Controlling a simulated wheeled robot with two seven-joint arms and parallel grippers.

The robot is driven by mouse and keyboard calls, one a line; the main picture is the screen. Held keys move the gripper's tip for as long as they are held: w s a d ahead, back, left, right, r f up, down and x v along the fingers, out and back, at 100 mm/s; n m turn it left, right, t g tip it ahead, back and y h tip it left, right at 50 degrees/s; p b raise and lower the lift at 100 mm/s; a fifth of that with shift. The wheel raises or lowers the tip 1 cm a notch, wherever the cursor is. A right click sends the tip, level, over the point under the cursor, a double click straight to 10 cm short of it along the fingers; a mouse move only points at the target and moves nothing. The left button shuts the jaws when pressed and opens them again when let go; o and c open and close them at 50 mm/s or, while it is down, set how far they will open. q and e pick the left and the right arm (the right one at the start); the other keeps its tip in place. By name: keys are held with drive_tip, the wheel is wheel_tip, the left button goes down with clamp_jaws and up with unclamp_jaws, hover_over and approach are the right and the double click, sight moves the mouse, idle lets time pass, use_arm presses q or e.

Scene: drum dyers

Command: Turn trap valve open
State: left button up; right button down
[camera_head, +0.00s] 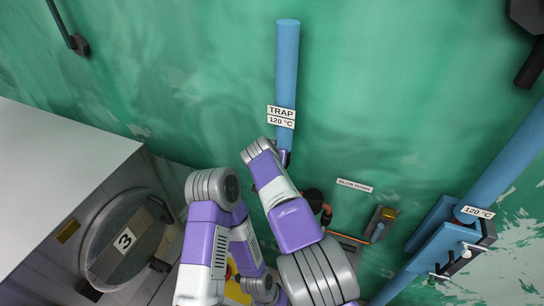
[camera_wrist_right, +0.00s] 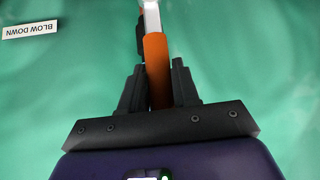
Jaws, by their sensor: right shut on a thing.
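The orange lever handle (camera_wrist_right: 156,70) runs up the middle of the right wrist view and meets a pale metal part (camera_wrist_right: 151,18) at the top. My right gripper (camera_wrist_right: 158,68) is shut on this handle, one dark finger on each side. In the head view, a blue vertical pipe (camera_head: 287,65) carries the "TRAP 120 °C" sign (camera_head: 281,117). My right arm covers the wall below the sign, so the valve body and the gripper are hidden there. A small orange part (camera_head: 326,215) shows just right of my arm. My left gripper is out of sight.
A "BLOW DOWN" sign (camera_head: 354,185) is on the green wall, right of my right arm. A slanted blue pipe (camera_head: 505,160) with a bracket stands at right. A grey drum machine (camera_head: 50,185) with a round door marked 3 (camera_head: 124,241) fills the left.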

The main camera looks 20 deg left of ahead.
drive_tip(key=c, duration=0.9)
unclamp_jaws()
drive_tip(key=shift+a, duration=0.15)
drive_tip(key=shift+s, duration=0.1)
drive_tip(key=b+v, duration=0.2)
drive_tip(key=v, duration=0.5)
drive_tip(key=shift+r, duration=0.2)
drive_tip(key=shift+s, duration=0.15)
